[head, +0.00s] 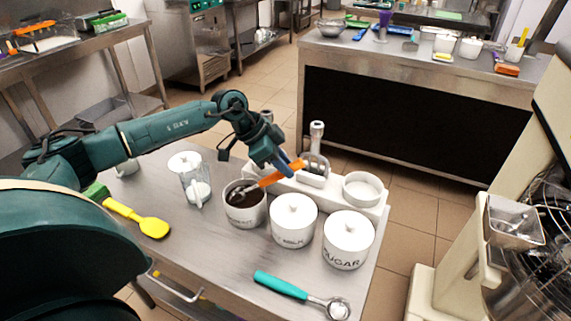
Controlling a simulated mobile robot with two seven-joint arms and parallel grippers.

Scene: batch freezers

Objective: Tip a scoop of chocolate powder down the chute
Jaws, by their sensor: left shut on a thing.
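My left gripper (278,160) reaches in from the left and is shut on the orange handle of a scoop (283,173). How much powder the scoop bears is too small to tell. My right gripper is out of view.
Lidded white canisters marked milk (293,228) and sugar (348,245) stand beside the open one. A white rack (330,190) stands behind the canisters.

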